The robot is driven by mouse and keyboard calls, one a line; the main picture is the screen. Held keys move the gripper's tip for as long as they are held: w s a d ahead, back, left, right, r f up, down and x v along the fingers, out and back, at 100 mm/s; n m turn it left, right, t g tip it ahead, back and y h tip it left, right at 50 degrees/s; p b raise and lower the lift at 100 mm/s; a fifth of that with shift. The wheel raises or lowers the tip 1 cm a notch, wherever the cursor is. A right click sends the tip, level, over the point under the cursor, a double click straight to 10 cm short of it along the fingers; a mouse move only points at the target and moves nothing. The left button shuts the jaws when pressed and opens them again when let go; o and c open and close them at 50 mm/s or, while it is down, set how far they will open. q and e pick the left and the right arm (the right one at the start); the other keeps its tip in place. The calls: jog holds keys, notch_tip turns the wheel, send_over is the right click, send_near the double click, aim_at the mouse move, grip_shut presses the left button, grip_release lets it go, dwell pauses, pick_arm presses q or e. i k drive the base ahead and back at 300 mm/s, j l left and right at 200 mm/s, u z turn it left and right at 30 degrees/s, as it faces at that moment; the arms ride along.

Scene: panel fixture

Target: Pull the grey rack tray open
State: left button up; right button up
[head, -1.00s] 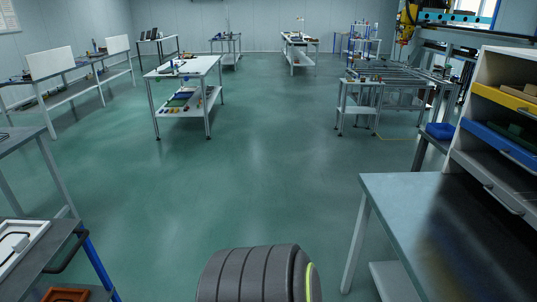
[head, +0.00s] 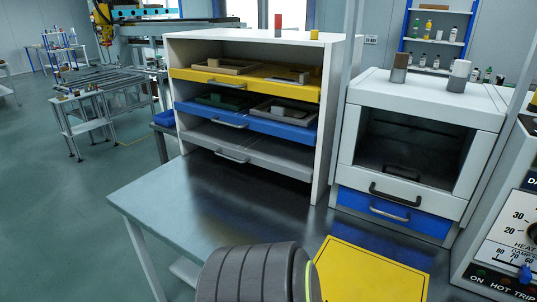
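The grey rack tray (head: 270,154) is the lowest of three trays in a white rack (head: 331,110) on a metal workbench. It has a silver bar handle (head: 231,157) on its front and sits about level with the rack's front. The yellow tray (head: 288,88) and the blue tray (head: 275,127) are above it, each with a handle. Neither of my grippers is in the head view.
Right of the rack stands a white cabinet (head: 349,146) with a dark window and a blue drawer (head: 391,214). A yellow panel (head: 370,274) lies on the workbench (head: 175,206). A dial panel (head: 509,232) is at far right. Bench space before the rack is clear.

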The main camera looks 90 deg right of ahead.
aim_at(292, 159)
jog(key=z, duration=2.6)
